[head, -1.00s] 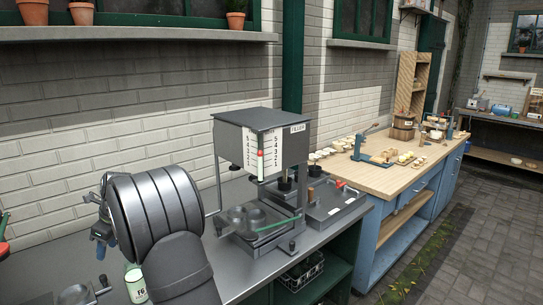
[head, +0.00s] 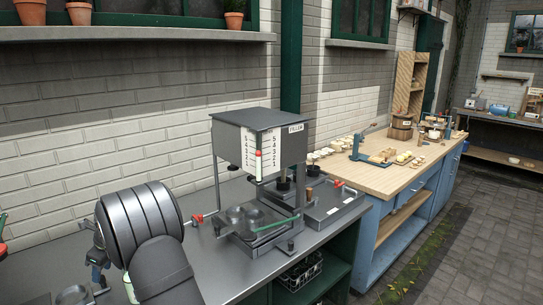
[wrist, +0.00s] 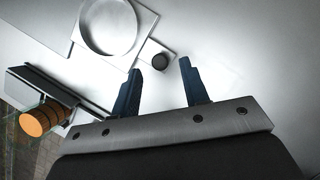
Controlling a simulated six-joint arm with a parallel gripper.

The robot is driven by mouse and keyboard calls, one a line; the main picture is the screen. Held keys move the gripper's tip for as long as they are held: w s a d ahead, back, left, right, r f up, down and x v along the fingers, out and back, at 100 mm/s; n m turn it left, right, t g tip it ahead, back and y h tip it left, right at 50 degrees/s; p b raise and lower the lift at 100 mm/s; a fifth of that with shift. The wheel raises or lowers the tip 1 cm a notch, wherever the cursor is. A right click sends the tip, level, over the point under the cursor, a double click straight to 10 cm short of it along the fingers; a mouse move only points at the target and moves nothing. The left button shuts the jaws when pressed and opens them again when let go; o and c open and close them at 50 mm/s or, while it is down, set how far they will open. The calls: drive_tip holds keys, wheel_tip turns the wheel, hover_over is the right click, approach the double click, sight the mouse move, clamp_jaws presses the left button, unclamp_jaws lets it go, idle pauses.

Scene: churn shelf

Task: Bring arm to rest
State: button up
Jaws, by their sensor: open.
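My gripper (wrist: 160,75) shows in the wrist view as two dark blue fingers, apart with nothing between them. They are over a pale grey surface. In the head view my arm is at the lower left above the grey bench (head: 215,275) and hides most of the gripper. Only a blue part of it shows left of the arm.
A grey filler machine (head: 258,140) with a numbered scale stands right of my arm. A red-tipped lever (head: 197,218) lies between them. The wrist view shows a ring-shaped fixture (wrist: 138,37), a dark knob (wrist: 158,61) and an orange-brown cylinder (wrist: 43,121).

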sight(85, 288)
drive_tip(key=a+f, duration=0.2)
drive_tip(key=shift+s+f, duration=0.3)
drive_tip(key=shift+s+a+r, duration=0.2)
drive_tip(key=shift+s+a, duration=0.8)
drive_tip(key=shift+s, duration=0.2)
drive_tip(key=d+r+n, duration=0.3)
drive_tip(key=r+n, duration=0.4)
drive_tip(key=r, duration=0.1)
drive_tip(key=d+r+n, duration=0.3)
drive_tip(key=r+n, duration=0.4)
drive_tip(key=shift+w+d+r+n, duration=0.15)
drive_tip(key=shift+d+r+n, duration=0.15)
drive_tip(key=shift+d+r, duration=0.1)
drive_tip(key=m, duration=0.9)
drive_tip(key=shift+m, duration=0.4)
